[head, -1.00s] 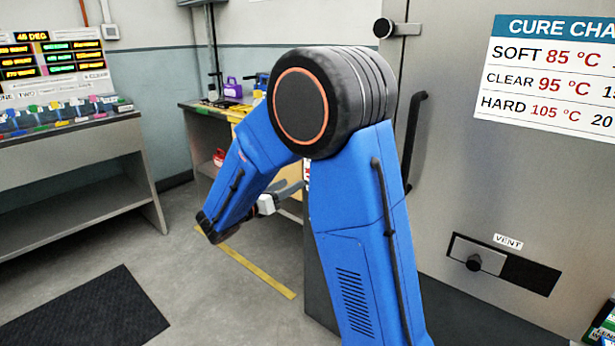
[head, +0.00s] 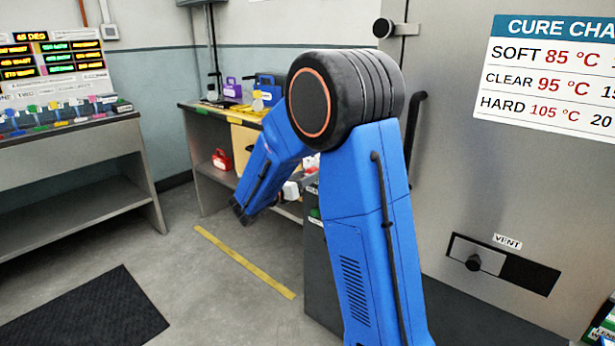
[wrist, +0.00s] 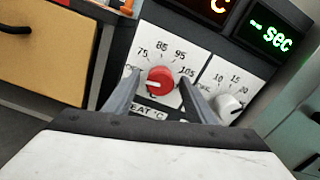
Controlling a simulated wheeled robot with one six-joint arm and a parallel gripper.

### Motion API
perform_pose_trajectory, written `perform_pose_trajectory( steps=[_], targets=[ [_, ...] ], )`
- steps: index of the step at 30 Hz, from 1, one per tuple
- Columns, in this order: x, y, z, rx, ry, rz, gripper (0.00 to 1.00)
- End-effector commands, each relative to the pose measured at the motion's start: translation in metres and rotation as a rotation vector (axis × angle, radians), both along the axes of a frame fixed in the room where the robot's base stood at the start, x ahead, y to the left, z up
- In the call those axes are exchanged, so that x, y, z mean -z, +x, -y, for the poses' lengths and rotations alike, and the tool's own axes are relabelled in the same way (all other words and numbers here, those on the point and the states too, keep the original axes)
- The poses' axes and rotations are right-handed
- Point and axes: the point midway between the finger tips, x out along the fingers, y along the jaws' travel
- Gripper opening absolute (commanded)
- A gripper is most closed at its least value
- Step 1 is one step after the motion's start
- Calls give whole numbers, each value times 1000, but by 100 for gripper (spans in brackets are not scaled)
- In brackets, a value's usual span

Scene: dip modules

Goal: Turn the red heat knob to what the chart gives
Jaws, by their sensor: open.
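The red heat knob (wrist: 160,80) sits on a white dial plate marked 75, 85, 95 and 105, with a "HEAT °C" label partly hidden below. A pale mark shows on the knob's left side; its exact setting is hard to read. My gripper (wrist: 157,88) is open, its fingers to either side of the knob in the picture. I cannot tell whether they touch it. The cure chart (head: 550,75) in the head view reads SOFT 85 °C, CLEAR 95 °C, HARD 105 °C; its right side is cut off. The knob is hidden in the head view.
A white knob (wrist: 229,103) with a 10, 15, 20 dial stands close right of the red one. Above are an orange display and a green "sec" display (wrist: 269,34). A yellow drawer front (wrist: 45,45) is at left. A vent slider (head: 487,262) is on the metal cabinet.

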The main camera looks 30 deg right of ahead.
Motion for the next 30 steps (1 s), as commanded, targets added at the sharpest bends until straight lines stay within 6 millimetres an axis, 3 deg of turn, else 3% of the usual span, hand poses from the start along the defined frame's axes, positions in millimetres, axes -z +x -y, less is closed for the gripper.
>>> perform_pose_trajectory(
  steps=[2, 3, 8, 20, 30],
  targets=[
    [0, 0, 0, 0, 0, 0, 50],
    [0, 0, 0, 0, 0, 0, 46],
    [0, 0, 0, 0, 0, 0, 9],
    [0, 0, 0, 0, 20, 55, 9],
    [0, 0, 0, 0, 105, 289, 9]
  ],
)
